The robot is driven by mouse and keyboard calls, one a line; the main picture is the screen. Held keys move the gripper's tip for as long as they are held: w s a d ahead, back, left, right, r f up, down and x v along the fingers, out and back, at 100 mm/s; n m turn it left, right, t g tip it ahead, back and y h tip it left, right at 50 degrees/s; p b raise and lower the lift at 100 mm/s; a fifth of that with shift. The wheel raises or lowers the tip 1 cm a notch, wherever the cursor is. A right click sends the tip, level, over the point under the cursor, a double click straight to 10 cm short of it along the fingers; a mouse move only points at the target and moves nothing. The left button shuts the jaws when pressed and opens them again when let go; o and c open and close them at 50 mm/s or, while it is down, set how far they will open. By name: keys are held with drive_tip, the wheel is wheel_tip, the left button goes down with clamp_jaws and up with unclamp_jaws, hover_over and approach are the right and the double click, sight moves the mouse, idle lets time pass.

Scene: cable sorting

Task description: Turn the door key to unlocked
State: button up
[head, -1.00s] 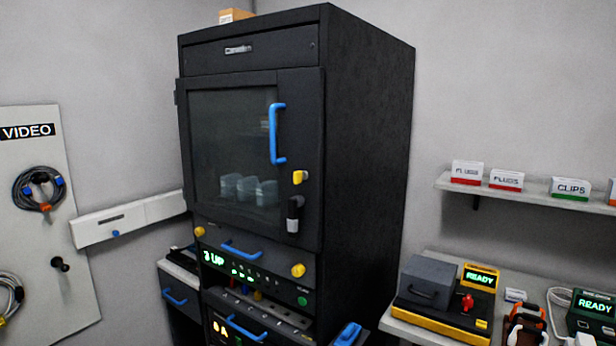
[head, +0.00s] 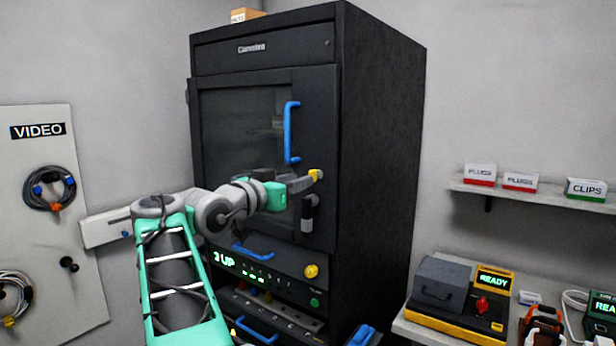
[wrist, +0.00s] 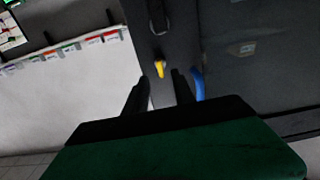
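The yellow door key (head: 316,174) sits on the right side of the dark cabinet door (head: 318,120), below the blue handle (head: 291,133). In the wrist view the key (wrist: 162,70) shows at the fingertips, in line with the gap between them. My gripper (head: 307,181) is at the key, coming from the left; its fingers (wrist: 160,77) stand apart. I cannot tell whether either finger touches the key. In the head view the fingers partly cover the key. The door is closed.
A grey-and-black latch (head: 307,213) hangs below the key. A drawer with a blue handle (head: 252,251) and a yellow knob (head: 311,271) lies under the door. A side bench (head: 445,335) with devices stands at the right. The blue door handle (wrist: 197,84) is close beside one finger.

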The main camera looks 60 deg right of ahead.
drive_tip(key=d, duration=0.3)
drive_tip(key=d+p, duration=0.1)
drive_tip(key=d, duration=0.1)
drive_tip(key=shift+s+d, duration=0.1)
drive_tip(key=shift+s, duration=0.25)
drive_tip(key=shift+c, duration=0.2)
clamp_jaws()
